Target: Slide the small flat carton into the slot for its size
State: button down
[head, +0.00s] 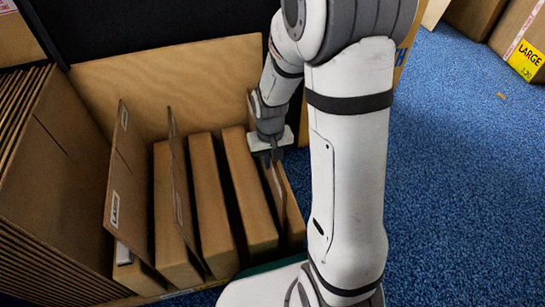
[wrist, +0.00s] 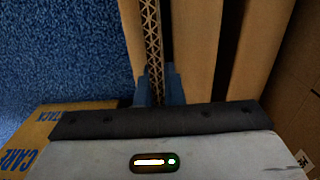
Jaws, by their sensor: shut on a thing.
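My gripper (head: 272,152) is above the right end of a row of upright brown cartons in a box. In the wrist view its blue fingers (wrist: 158,88) are shut on the top edge of a thin flat carton (wrist: 153,30), whose corrugated edge shows. In the head view this carton (head: 275,188) stands upright, low among the others at the right end; my arm hides part of it. Thick cartons (head: 247,190) stand just left of it. Tall dividers (head: 122,180) with white labels separate the cartons further left. I cannot tell whether the flat carton touches the floor of its slot.
A stack of large flat cardboard sheets (head: 50,180) stands at the left. A tan back panel (head: 165,90) closes the far side. Blue carpet (head: 455,180) is open at the right, with a carton labelled LARGE (head: 525,50) at the far right.

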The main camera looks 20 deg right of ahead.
jog(key=shift+f, duration=2.5)
jog(key=c, duration=1.5)
grip_release()
jog(key=shift+r+p, duration=2.05)
jog(key=shift+r, duration=2)
jog(key=s+r+t+p, duration=0.1)
jog(key=s+r+p, duration=0.3)
jog(key=r+p, duration=0.8)
jog(key=s+r+p, duration=0.5)
jog(key=r+p, duration=0.7)
jog(key=r, duration=1.1)
jog(key=s+r+t+p, duration=0.1)
jog(key=s+r+p, duration=0.4)
jog(key=r+p, duration=0.7)
jog(key=shift+d+r+t, duration=0.15)
jog(key=shift+d+r, duration=0.05)
jog(key=shift+r, duration=1.45)
jog(key=shift+d+r+t, duration=0.15)
jog(key=shift+r, duration=1.5)
